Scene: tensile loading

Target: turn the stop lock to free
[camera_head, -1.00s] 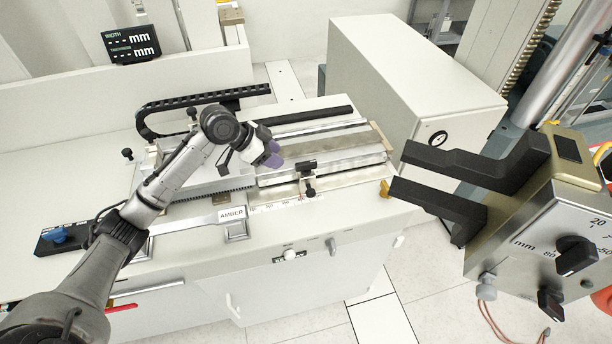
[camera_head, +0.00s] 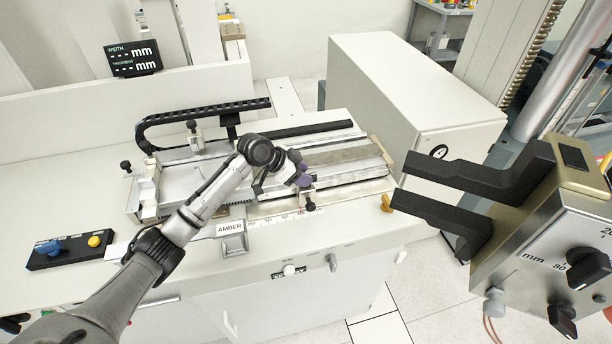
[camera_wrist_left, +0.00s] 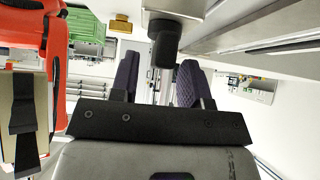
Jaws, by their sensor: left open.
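A small black knob (camera_head: 310,203), which looks like the stop lock, sits on the front of the stop beside the ruler scale (camera_head: 285,218). My left gripper (camera_head: 299,170) is open just above and behind this knob, and it partly hides the stop. In the left wrist view a black knob (camera_wrist_left: 165,48) under a silver block (camera_wrist_left: 178,8) lies between the two purple finger pads (camera_wrist_left: 156,80). The pads stand apart, with a gap on each side of the knob. I cannot tell which way the lock is set. My right gripper does not show.
A black two-pronged fixture (camera_head: 470,175) on a gold and grey dial unit (camera_head: 550,245) juts in from the right. A large white cabinet (camera_head: 400,90) stands behind. An AMBER label (camera_head: 230,228) and a blue-knob control box (camera_head: 65,252) lie along the bench front.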

